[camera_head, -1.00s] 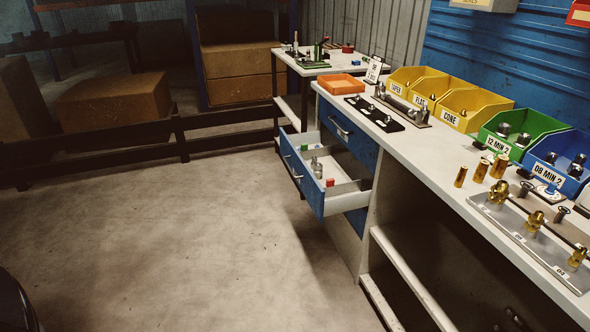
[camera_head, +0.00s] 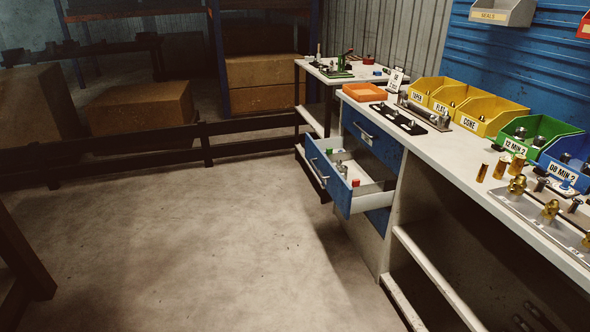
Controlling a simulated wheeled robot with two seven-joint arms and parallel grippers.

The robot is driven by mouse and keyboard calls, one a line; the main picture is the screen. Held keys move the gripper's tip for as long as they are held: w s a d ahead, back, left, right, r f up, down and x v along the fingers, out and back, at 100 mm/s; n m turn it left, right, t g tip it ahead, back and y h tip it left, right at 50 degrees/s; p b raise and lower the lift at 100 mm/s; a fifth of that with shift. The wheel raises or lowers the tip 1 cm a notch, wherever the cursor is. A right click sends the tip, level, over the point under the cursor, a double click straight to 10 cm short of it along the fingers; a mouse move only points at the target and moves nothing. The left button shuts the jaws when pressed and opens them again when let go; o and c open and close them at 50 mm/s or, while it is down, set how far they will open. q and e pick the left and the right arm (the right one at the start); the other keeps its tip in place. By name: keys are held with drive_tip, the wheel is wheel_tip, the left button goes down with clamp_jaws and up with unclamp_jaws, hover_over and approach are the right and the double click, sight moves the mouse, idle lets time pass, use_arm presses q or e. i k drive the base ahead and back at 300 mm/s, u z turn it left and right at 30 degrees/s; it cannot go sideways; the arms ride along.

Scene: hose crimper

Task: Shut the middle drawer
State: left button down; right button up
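The middle drawer (camera_head: 328,177) has a blue front with a handle and stands pulled out from the left end of the workbench. Inside it lie small items, among them a red block (camera_head: 355,183), a green piece and metal fittings. Above it, the upper drawer (camera_head: 372,139) looks shut. A blue front below the open drawer is mostly hidden by it. Neither of my grippers shows in the view.
The workbench top (camera_head: 440,150) carries an orange tray (camera_head: 365,92), yellow, green and blue bins, and brass fittings. A dark rail (camera_head: 250,146) runs behind the drawer. The concrete floor (camera_head: 220,240) before the drawer is clear. A dark frame (camera_head: 22,258) stands at the left edge.

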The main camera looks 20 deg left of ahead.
sight(340, 191)
drive_tip(key=u, duration=0.65)
drive_tip(key=i, duration=2.1)
drive_tip(key=z, duration=0.5)
drive_tip(key=i, duration=0.4)
drive_tip(key=u, duration=0.05)
